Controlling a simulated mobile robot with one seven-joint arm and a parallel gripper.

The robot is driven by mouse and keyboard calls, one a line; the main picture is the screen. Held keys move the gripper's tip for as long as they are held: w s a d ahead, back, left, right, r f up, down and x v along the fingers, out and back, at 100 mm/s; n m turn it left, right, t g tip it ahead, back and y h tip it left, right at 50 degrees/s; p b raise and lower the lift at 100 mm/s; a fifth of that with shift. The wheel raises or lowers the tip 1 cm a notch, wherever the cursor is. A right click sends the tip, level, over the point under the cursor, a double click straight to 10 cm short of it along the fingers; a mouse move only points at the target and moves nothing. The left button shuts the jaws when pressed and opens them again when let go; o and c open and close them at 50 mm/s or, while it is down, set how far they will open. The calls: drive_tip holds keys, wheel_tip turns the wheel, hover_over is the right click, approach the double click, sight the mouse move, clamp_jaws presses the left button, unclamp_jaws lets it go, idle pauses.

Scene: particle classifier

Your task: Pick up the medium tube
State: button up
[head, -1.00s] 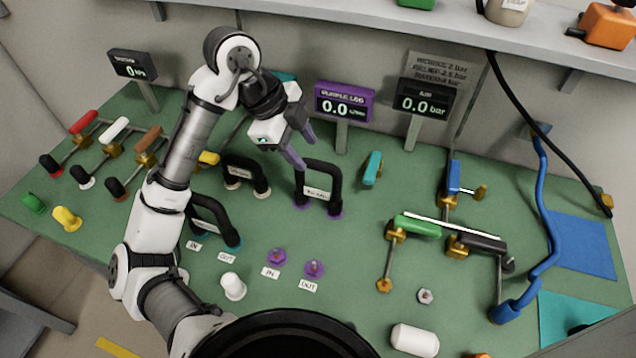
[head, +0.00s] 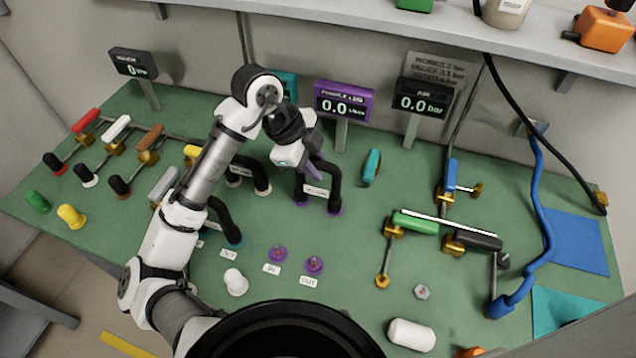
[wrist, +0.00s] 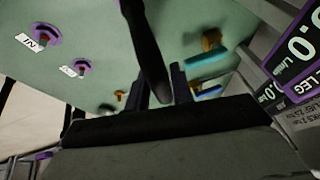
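Several black U-shaped tubes stand on the green bench. The tube with purple collars (head: 335,188) has a white label that I cannot read clearly. The tube with white collars (head: 262,180) stands to its left, and a tube with a teal collar (head: 226,222) is nearer, partly behind my arm. I cannot tell by label which is the medium one. My gripper (head: 314,171) is at the top of the purple-collared tube. In the wrist view a black tube (wrist: 147,45) runs down between my spread fingers (wrist: 161,84); I see no firm grip on it.
Purple IN and OUT ports (head: 278,253) lie in front. A purple display (head: 344,102) and an air display (head: 420,98) stand behind. Green-handled (head: 415,222) and other valves are to the right. A white capsule (head: 411,334) lies near the front.

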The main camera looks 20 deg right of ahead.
clamp_jaws()
